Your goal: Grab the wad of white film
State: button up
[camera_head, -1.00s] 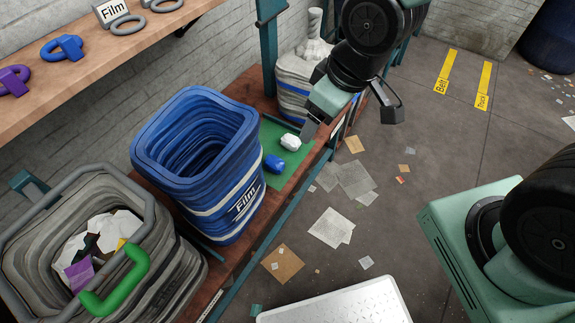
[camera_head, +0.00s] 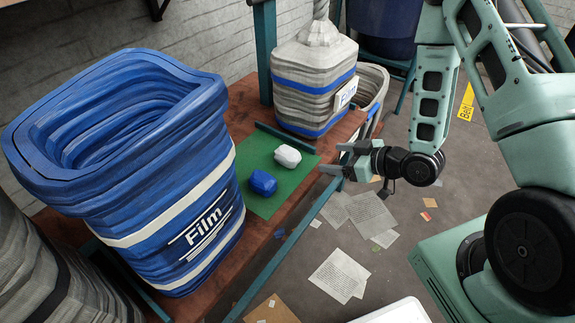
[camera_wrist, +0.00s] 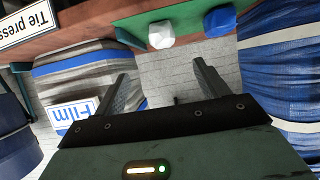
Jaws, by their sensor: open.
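The wad of white film (camera_head: 287,157) lies on a green mat (camera_head: 266,204) on the wooden bench, just behind a blue wad (camera_head: 262,182). My gripper (camera_head: 332,158) is to the right of the white wad at the bench edge, apart from it, with its fingers pointing left. In the wrist view, the white wad (camera_wrist: 161,34) lies beyond the fingertips, and the blue wad (camera_wrist: 220,20) is to its right. My gripper (camera_wrist: 163,80) is open there, with nothing between the fingers.
A tall blue bin labelled Film (camera_head: 190,215) stands left of the mat. A grey tied sack with blue bands (camera_head: 300,92) stands behind it. Paper sheets (camera_head: 340,272) litter the floor right of the bench.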

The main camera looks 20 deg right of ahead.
aim_at(288, 156)
jog(key=b+x, duration=0.2)
jog(key=x, duration=0.9)
jog(key=shift+w+a+f, duration=0.1)
jog(key=shift+w, duration=0.05)
jog(key=b+x, duration=0.1)
jog(key=x, duration=0.1)
jog(key=b+x, duration=0.1)
jog(key=x, duration=0.1)
jog(key=shift+a+f, duration=0.35)
jog(key=shift+f, duration=0.05)
jog(key=shift+w+a, duration=0.2)
jog(key=shift+w, duration=0.15)
jog(key=c, duration=1)
